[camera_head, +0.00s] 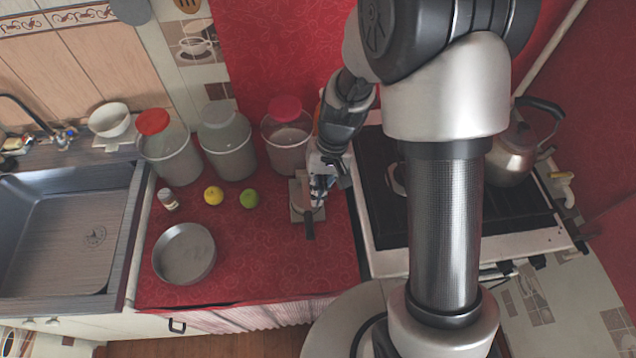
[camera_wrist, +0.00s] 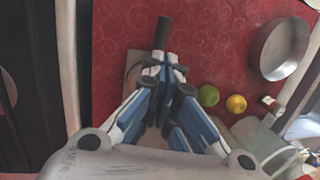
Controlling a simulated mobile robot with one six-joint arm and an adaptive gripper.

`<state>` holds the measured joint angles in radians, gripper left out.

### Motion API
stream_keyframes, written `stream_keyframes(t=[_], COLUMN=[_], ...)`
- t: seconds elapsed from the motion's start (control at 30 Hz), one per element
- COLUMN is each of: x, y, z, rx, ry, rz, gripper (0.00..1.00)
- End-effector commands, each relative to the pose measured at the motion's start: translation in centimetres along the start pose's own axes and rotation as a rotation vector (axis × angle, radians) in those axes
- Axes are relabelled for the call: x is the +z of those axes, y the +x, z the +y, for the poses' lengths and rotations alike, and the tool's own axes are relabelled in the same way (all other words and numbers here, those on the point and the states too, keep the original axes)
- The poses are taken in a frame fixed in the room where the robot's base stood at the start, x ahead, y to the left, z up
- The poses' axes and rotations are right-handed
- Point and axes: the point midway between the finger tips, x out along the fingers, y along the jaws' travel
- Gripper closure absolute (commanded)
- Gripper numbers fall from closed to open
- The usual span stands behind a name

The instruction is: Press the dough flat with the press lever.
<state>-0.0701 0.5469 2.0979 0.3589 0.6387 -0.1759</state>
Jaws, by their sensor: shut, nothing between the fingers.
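The press shows in the head view as a pale base (camera_head: 298,192) on the red counter, left of the stove. Its lever has a dark handle (camera_head: 309,229) that points toward the counter's front edge. The handle also shows in the wrist view (camera_wrist: 162,32), beyond my fingertips. My gripper (camera_head: 317,200) is over the press, with its fingers closed together and nothing between them. In the wrist view the closed fingertips (camera_wrist: 166,72) cover most of the press. I cannot tell whether they touch the lever. I cannot make out the dough; the gripper and press hide that spot.
Several lidded jars, one with a pink lid (camera_head: 285,108), stand behind the press. A lime (camera_head: 249,198), a lemon (camera_head: 213,195), a small shaker (camera_head: 168,199) and a round pan (camera_head: 184,254) lie to the left. The stove (camera_head: 385,215) with a kettle (camera_head: 515,155) is to the right.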

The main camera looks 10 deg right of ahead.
Motion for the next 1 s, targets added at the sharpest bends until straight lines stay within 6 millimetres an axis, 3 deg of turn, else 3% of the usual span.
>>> stream_keyframes(t=[0.1, 0.4, 0.6, 1.0], x=[0.0, 0.0, 0.0, -0.1], y=[3.2, 8.3, 9.4, 9.6], z=[0.1, 0.1, 0.0, 0.1], rx=[0.001, 0.001, 0.001, 0.001], ry=[-0.001, 0.001, -0.001, 0.0], rz=[-0.003, -0.001, 0.001, 0.002], gripper=[1.0, 1.0, 1.0, 1.0])
